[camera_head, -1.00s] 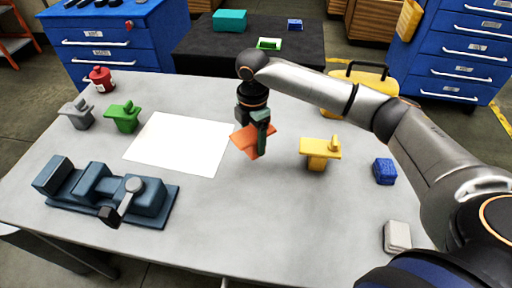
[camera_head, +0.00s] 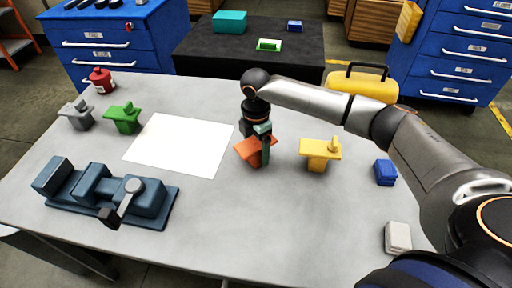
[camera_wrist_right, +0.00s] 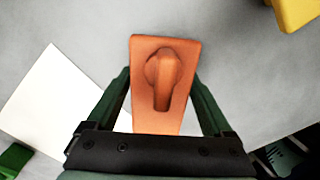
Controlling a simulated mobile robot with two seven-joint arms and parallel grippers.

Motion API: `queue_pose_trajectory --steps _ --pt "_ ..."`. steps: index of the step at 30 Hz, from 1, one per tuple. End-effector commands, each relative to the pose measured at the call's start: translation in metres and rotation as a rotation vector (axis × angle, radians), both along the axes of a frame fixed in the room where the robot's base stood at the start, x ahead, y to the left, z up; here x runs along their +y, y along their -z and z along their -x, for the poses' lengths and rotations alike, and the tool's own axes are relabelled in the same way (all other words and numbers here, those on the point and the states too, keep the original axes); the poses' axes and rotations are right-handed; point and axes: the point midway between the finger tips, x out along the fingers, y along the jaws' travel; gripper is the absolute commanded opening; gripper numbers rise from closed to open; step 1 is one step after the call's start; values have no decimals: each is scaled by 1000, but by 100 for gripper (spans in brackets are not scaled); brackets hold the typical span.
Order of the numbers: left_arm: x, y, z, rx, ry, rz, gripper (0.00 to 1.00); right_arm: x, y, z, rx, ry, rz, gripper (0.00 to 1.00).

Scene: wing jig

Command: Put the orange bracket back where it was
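The orange bracket (camera_head: 249,150) is at the middle of the table, right of the white sheet. In the right wrist view the bracket (camera_wrist_right: 150,121) lies between the fingers, with its knob facing the camera. My right gripper (camera_head: 264,152) points down over it, and its fingertips (camera_wrist_right: 162,75) meet the plate's two side edges. The gripper partly hides the bracket in the head view. I cannot tell whether the bracket touches the table. My left gripper is out of view.
A yellow bracket (camera_head: 318,150) stands close on the right. The white sheet (camera_head: 180,145) lies flat to the left. The front middle is clear.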

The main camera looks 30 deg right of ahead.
Motion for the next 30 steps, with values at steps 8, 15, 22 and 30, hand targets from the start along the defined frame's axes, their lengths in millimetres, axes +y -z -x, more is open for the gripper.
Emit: queue_pose_trajectory --steps 8,15,22,30 --pt "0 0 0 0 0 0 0 0 0 0 0 0 0 100" --pt "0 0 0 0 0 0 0 0 -14 -1 -3 0 -1 100" --pt "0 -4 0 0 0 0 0 0 -62 -1 -5 -1 -1 100" --pt "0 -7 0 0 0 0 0 1 -110 -1 -3 1 -1 100"
